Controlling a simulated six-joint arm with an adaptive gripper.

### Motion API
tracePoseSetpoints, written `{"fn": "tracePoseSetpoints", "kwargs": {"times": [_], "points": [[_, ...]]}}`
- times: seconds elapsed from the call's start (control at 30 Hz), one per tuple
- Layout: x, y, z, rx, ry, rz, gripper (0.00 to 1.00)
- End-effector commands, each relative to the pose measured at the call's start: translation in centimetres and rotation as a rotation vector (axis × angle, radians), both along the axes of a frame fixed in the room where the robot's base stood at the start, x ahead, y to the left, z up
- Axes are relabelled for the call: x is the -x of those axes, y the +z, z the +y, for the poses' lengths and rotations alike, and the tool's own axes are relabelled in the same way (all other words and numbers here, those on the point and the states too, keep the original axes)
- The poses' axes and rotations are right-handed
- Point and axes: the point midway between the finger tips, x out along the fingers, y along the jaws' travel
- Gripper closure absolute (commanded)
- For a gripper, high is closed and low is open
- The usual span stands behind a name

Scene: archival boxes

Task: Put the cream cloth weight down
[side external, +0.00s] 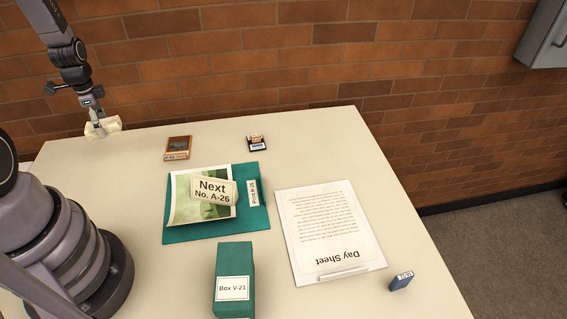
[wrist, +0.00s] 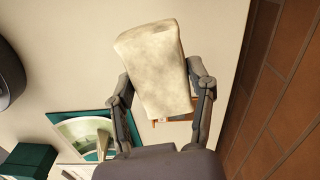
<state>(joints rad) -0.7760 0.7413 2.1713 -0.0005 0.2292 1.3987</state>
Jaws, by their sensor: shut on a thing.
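The cream cloth weight (side external: 103,127) is a pale, soft-looking block held in my gripper (side external: 97,118) over the far left part of the table in the side external view. In the wrist view the weight (wrist: 155,65) sits tilted between the two fingers of my gripper (wrist: 163,95), which are shut on it. Whether its underside touches the table is hard to tell.
On the cream table (side external: 110,165) are an orange-framed picture (side external: 178,148), a small labelled stack (side external: 256,142), a teal folder (side external: 215,229) with a "Next No.

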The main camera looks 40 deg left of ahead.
Motion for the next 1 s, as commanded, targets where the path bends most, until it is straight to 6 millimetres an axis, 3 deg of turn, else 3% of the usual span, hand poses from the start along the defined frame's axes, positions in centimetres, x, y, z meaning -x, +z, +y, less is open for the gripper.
{"fn": "tracePoseSetpoints", "kwargs": {"times": [0.17, 0.27, 0.5, 0.63, 0.8, 0.9, 1.0], "points": [[-5.8, 0.5, -3.6, -0.003, -0.274, -0.003, 0.87], [-9.9, 0.8, -7.2, -0.003, -0.489, -0.004, 0.87], [-17.4, 1.7, -18.4, -0.003, -0.998, -0.004, 0.87], [-19.7, 2.2, -25.3, -0.003, -1.254, -0.003, 0.87], [-20.8, 2.9, -33.0, -0.003, -1.523, -0.004, 0.87], [-20.9, 3.2, -36.2, -0.002, -1.632, -0.003, 0.87], [-20.8, 3.4, -38.1, -0.001, -1.699, -0.002, 0.87]]}}
